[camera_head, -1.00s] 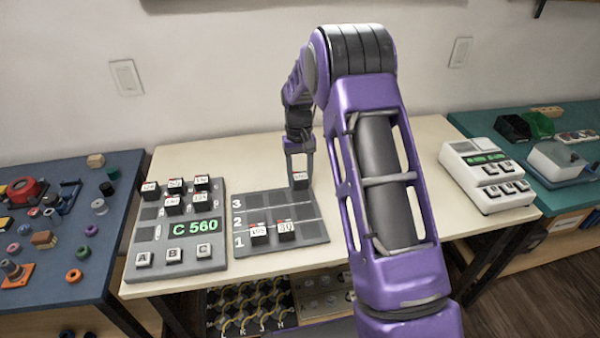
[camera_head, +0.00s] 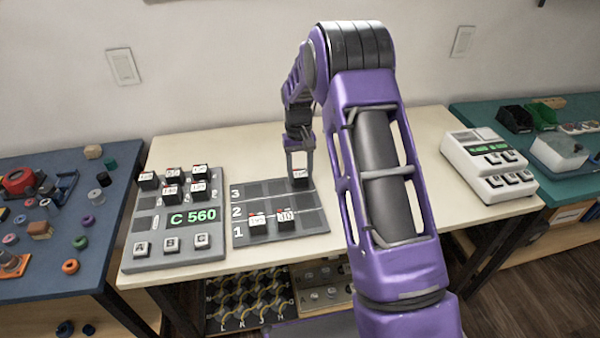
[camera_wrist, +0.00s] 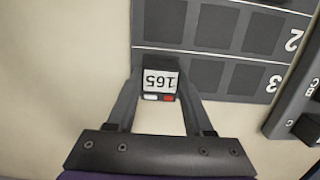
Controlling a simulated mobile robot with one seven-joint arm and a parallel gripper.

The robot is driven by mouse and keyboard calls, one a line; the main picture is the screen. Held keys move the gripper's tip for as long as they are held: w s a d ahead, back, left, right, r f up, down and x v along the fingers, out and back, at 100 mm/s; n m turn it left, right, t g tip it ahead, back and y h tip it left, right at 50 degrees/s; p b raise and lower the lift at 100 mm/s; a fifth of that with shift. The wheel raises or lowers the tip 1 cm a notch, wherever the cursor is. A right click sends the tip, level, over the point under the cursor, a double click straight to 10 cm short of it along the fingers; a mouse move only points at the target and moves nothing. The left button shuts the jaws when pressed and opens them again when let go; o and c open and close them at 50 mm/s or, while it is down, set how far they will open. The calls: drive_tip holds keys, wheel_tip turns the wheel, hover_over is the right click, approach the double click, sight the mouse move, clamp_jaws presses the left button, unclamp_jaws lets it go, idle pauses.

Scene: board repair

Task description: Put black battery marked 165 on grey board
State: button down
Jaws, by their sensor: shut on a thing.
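The black battery marked 165 (camera_wrist: 160,80) has a white label, upside down in the wrist view, with a small red patch. It also shows in the head view (camera_head: 300,175). My gripper (camera_head: 300,182) is shut on it, with one finger on each side. The battery is upright at the far right corner of the grey board (camera_head: 318,231), at the end of row 3. In the wrist view the grey board (camera_wrist: 190,52) shows empty dark pads beside it. I cannot tell whether its base touches the board.
Two other labelled batteries (camera_head: 286,222) stand on the board's near row. Left of it is a grey panel (camera_head: 150,262) reading C 560, with several batteries and keys A, B, C. A white device (camera_head: 470,160) stands at right. The pale table behind the board is clear.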

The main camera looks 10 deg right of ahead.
drive_tip(key=shift+f, duration=0.35)
drive_tip(key=shift+c, duration=1)
unclamp_jaws()
drive_tip(key=shift+r, duration=0.1)
wheel_tip(320, 180, up, 17)
drive_tip(key=w+p, duration=0.2)
drive_tip(key=shift+r, duration=0.1)
